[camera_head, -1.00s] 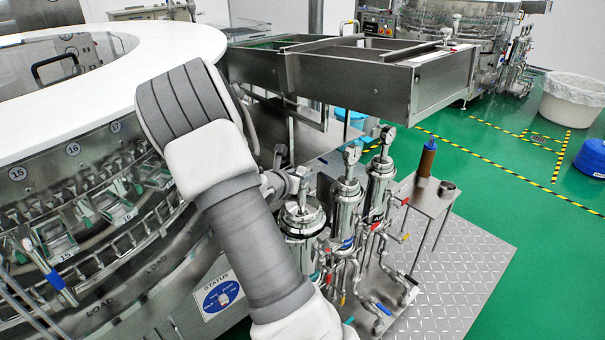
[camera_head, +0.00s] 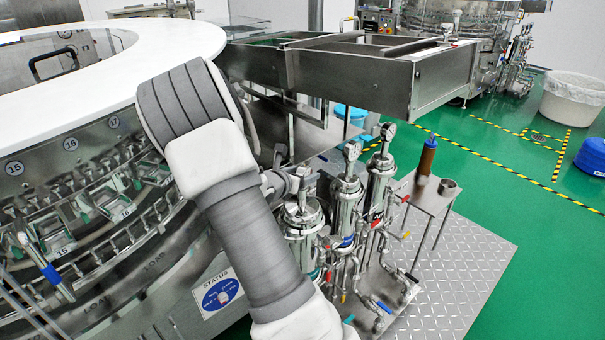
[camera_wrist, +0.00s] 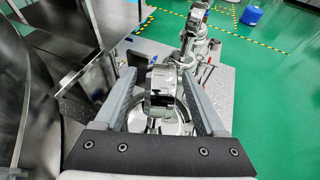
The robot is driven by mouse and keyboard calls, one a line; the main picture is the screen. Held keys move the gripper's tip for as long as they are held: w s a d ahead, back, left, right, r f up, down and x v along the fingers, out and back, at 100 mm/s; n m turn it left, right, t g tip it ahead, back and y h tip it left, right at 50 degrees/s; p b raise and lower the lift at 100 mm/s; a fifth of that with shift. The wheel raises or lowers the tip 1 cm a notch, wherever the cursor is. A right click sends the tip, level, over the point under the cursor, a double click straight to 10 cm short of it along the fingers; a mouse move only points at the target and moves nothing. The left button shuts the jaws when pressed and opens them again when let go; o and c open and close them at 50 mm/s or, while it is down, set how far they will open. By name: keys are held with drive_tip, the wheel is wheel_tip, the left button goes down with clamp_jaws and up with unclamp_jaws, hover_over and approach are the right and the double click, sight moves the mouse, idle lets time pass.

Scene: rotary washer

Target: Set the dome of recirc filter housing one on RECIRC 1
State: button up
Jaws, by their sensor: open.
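Three upright polished filter housings stand in a row in the head view: the nearest (camera_head: 303,240), the middle (camera_head: 344,212) and the farthest (camera_head: 377,190). Each has a gauge-like fitting on top. I cannot read which is RECIRC 1. In the wrist view my gripper (camera_wrist: 162,76) is open, with its fingers on either side of a shiny top fitting (camera_wrist: 161,88). A round bright metal dome or lid (camera_wrist: 172,122) shows beneath that fitting, partly hidden by the gripper. I cannot tell whether the fingers touch the fitting or whether the dome is seated.
Valves and pipes with coloured handles (camera_head: 375,300) crowd the housings' front. A small steel table (camera_head: 428,197) bears a brown cylinder (camera_head: 426,158) and a metal cup (camera_head: 447,187). The rotary washer (camera_head: 90,210) is left; a steel chute (camera_head: 350,80) is behind.

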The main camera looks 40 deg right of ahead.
drive_tip(key=p+v, duration=0.3)
drive_tip(key=v, duration=1.4)
drive_tip(key=shift+r, duration=0.15)
drive_tip(key=shift+s+a, duration=0.1)
drive_tip(key=s+r+m+g+y+p, duration=0.2)
drive_tip(key=s+r+m+g+p, duration=0.1)
drive_tip(key=s+r+m, duration=0.35)
drive_tip(key=s+a+r+m+t+y+p, duration=0.3)
drive_tip(key=s+a+r+m+y+p, duration=0.3)
drive_tip(key=s+a+r+m+y, duration=0.4)
drive_tip(key=s+a+r+m, duration=0.3)
drive_tip(key=a+r+m, duration=0.2)
drive_tip(key=a+m, duration=0.1)
drive_tip(key=shift+s+a+r, duration=0.15)
drive_tip(key=shift+s+a, duration=0.2)
drive_tip(key=shift+a, duration=0.1)
